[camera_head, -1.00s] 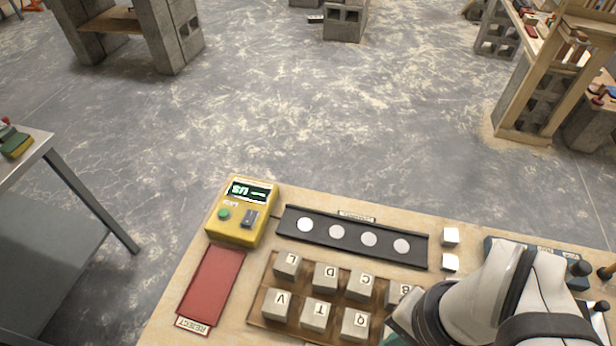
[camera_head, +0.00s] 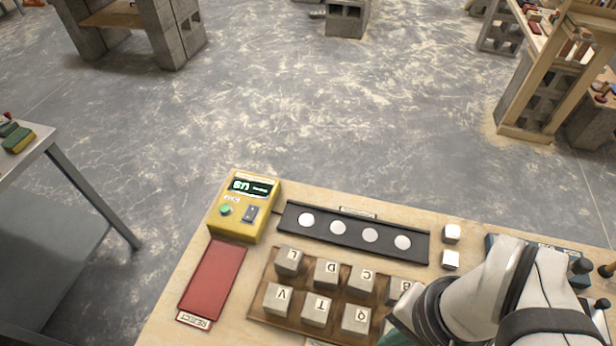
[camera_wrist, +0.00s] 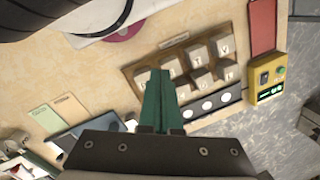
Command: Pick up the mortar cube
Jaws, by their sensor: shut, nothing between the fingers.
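Several grey mortar cubes with letters on top stand in rows in a brown wooden tray (camera_head: 256,290). The head view shows L (camera_head: 289,261), D (camera_head: 326,272), C (camera_head: 362,285), V (camera_head: 277,299), T (camera_head: 316,311), Q (camera_head: 355,320) and part of B (camera_head: 399,290). The pictures do not show which one is meant. In the wrist view my gripper (camera_wrist: 160,73) has its green fingers together and empty, in front of the tray's near side and overlapping some cubes (camera_wrist: 198,52). In the head view my wrist hides the tray's right end.
A yellow device (camera_head: 241,208) with a lit display stands beside the red reject pad (camera_head: 214,283). A black strip with white discs (camera_head: 337,232) lies behind the tray. Two small white cubes (camera_head: 451,259) and a dark rack (camera_head: 492,246) are to the right.

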